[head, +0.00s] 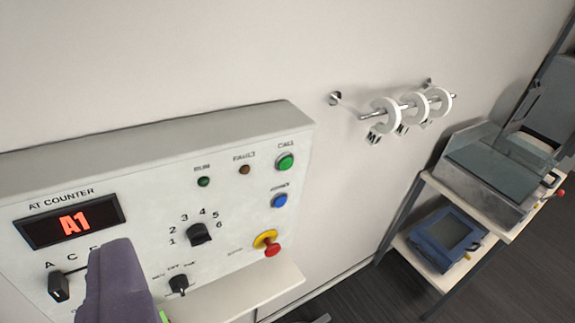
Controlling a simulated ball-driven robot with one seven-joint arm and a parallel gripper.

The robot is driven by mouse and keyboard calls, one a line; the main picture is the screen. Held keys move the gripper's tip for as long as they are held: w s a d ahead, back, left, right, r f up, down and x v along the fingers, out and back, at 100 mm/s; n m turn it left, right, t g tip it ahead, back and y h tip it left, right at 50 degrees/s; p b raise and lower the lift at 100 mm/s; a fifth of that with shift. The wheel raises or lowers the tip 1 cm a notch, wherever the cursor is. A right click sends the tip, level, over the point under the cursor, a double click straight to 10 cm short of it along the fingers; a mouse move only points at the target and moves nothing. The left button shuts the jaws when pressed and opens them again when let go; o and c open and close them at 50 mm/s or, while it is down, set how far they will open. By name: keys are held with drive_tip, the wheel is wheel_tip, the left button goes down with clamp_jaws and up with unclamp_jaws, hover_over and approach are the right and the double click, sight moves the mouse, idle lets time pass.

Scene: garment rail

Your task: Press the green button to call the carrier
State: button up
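The green button (286,161) labelled CALL sits at the upper right of a light grey control panel (140,172) on the wall. A blue button (279,200) is below it, and a red knob on a yellow collar (267,243) is lower still. The panel's display (70,221) reads A1 in red. A dark purple-grey part (118,285) at the lower left covers some of the panel; it may be part of my gripper. It is apart from the green button in the picture. No pair of fingertips shows clearly.
Small dark RUN and FAULT lamps and dials, including a numbered dial (199,233), are on the panel. A shelf edge (250,298) juts out below it. A wall rail with white rings (388,115) is at the right. A shelf stand with machines (490,165) stands farther right.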

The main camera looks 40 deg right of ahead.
clamp_jaws()
idle(1.4)
